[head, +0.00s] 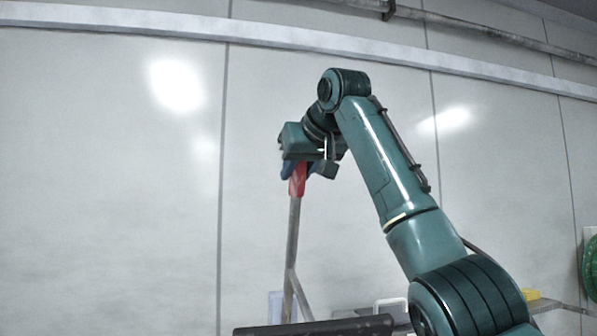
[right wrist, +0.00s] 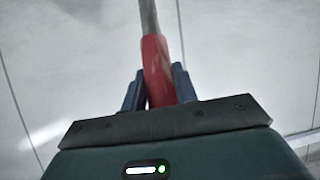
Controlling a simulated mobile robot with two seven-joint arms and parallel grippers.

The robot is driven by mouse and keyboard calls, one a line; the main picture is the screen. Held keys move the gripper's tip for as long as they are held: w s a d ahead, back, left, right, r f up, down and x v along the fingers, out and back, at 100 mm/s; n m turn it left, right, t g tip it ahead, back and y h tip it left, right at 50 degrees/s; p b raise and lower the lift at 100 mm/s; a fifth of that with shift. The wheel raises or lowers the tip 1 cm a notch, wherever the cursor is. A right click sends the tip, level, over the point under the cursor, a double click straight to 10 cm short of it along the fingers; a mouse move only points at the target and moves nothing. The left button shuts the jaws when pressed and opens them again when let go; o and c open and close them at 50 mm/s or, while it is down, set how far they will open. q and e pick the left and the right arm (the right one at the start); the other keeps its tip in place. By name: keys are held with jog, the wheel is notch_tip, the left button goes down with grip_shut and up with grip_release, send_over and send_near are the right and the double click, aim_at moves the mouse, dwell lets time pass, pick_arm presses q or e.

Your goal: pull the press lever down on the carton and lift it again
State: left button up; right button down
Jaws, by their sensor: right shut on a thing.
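The press lever is a grey metal bar (head: 294,235) with a red grip (head: 297,180) at its upper end, standing nearly upright in the head view. My right gripper (head: 299,172) is at the top of the lever, with its fingers shut on the red grip. In the right wrist view the red grip (right wrist: 157,70) lies between the two blue-grey fingers of the right gripper (right wrist: 159,88), and the grey bar runs on beyond it. The carton cannot be made out. My left gripper is not in view.
A shelf or bench edge (head: 560,304) runs along the lower right, with a yellow item (head: 531,294) on it. A green round object (head: 590,268) is at the right edge. A dark flat edge (head: 312,327) crosses the bottom. Pale wall panels fill the back.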

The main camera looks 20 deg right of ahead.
jog(key=shift+r, duration=0.2)
jog(key=c, duration=1.5)
grip_release()
jog(key=o, duration=0.4)
jog(key=shift+w+f, duration=0.15)
jog(key=shift+w, duration=0.15)
jog(key=shift+s, duration=0.1)
jog(key=b+v, duration=0.3)
jog(key=v, duration=1)
